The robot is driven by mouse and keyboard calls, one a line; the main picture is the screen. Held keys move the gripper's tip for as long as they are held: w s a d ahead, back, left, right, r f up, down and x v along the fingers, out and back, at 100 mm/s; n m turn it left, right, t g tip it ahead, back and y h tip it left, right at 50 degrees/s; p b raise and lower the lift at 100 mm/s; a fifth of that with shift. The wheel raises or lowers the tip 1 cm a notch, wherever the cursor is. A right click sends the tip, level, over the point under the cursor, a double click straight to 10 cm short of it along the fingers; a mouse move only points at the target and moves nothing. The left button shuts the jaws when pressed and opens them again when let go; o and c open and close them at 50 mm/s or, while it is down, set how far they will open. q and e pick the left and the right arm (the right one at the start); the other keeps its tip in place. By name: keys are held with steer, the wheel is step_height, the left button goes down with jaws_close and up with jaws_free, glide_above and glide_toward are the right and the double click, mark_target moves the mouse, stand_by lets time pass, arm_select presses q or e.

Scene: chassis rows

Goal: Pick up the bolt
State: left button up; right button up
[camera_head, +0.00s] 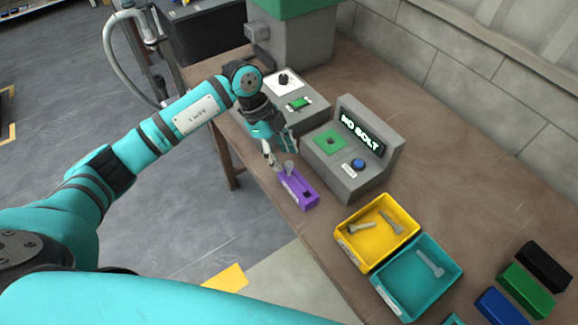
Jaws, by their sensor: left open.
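A grey bolt (289,167) stands upright in a purple block (304,194) near the table's front edge. My left gripper (280,155) is open just above and beside this bolt, pointing down. I cannot tell whether a finger touches it. Two more grey bolts, one at the left (361,227) and one at the right (391,220), lie in a yellow bin (349,252). Another bolt (430,263) lies in a teal bin (398,300). My right gripper is not in view.
A grey console (368,184) with a "NO BOLT" display (362,136) and a blue button (358,164) stands close right of the purple block. Another grey box (310,113) is behind the gripper. Black, green and blue blocks lie at the lower right.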

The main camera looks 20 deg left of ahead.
mark_target(289, 164)
arm_select(q)
steer(key=x, duration=0.1)
steer(key=p+x, duration=0.1)
steer(key=x, duration=0.2)
steer(key=shift+w+d+f, duration=0.2)
steer(key=shift+w+d, duration=0.05)
jaws_close()
